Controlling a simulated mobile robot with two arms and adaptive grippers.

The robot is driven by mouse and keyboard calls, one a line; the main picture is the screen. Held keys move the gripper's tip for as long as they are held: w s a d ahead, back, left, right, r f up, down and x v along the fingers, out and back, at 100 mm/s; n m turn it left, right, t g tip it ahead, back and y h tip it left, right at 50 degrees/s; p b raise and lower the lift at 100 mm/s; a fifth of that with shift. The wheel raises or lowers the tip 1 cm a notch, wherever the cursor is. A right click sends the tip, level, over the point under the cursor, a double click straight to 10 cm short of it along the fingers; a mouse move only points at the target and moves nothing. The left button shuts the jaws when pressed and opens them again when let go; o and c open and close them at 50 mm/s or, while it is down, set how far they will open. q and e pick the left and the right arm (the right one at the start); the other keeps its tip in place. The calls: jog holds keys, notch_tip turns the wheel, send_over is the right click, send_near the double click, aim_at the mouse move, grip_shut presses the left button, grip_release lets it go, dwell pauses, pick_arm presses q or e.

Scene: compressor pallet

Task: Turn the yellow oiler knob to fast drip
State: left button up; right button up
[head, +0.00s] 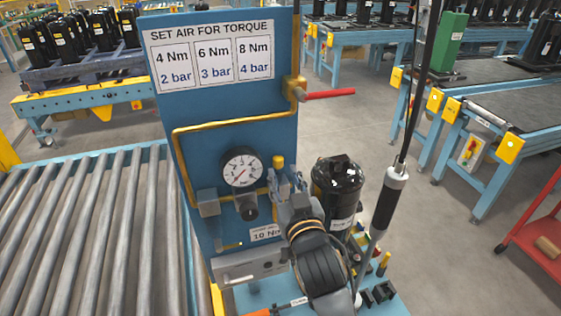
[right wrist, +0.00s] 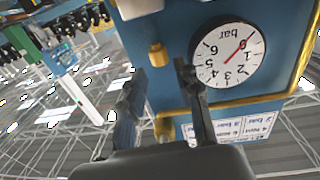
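The yellow oiler knob (head: 278,161) sits on the blue panel (head: 233,108), just right of the round pressure gauge (head: 241,168). In the right wrist view the knob (right wrist: 158,54) shows upside down, just beyond the fingertips and in line with the gap between them. My right gripper (head: 284,180) is open and empty, just below the knob in the head view; its two dark fingers stand apart in the right wrist view (right wrist: 156,80). I see no contact with the knob. The oiler body below the knob is largely hidden by the gripper. My left gripper is not in view.
A black regulator knob (head: 246,207) hangs below the gauge. A yellow valve with a red lever (head: 329,94) juts from the panel's right edge. A black compressor (head: 339,188) stands right of the gripper, and a hanging tool (head: 389,200) is further right. Rollers lie at left.

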aim_at(282, 162)
jog(key=shift+p+x, duration=0.3)
jog(key=shift+x, duration=1.7)
jog(key=shift+c, duration=0.4)
grip_shut()
jog(key=shift+d+r+n+g+y+p, duration=0.1)
jog(key=shift+d+n+g+y+p, duration=0.1)
jog(key=shift+n+y+p, duration=0.35)
jog(key=shift+d+r+n+g+y+p, duration=0.1)
jog(key=shift+n+g+y+p, duration=0.15)
jog(key=shift+y+p, duration=0.5)
jog(key=shift+w+d+f+n+g+y+p, duration=0.1)
jog(key=shift+n+g+y+p, duration=0.1)
jog(key=shift+n+y+p, duration=0.2)
jog(key=shift+w+d+n+g+y+p, duration=0.15)
jog(key=shift+n+y+p, duration=0.15)
jog(key=shift+y, duration=0.2)
jog(key=shift+f+n+g+y, duration=0.1)
jog(key=shift+n+g+y, duration=0.45)
jog(key=shift+y, duration=0.25)
jog(key=shift+w+d+n+g+y+b, duration=0.1)
jog(key=shift+n+g+y+b, duration=0.35)
jog(key=shift+n+g+y, duration=0.4)
jog(key=shift+n+y, duration=0.3)
jog(key=shift+y, duration=0.15)
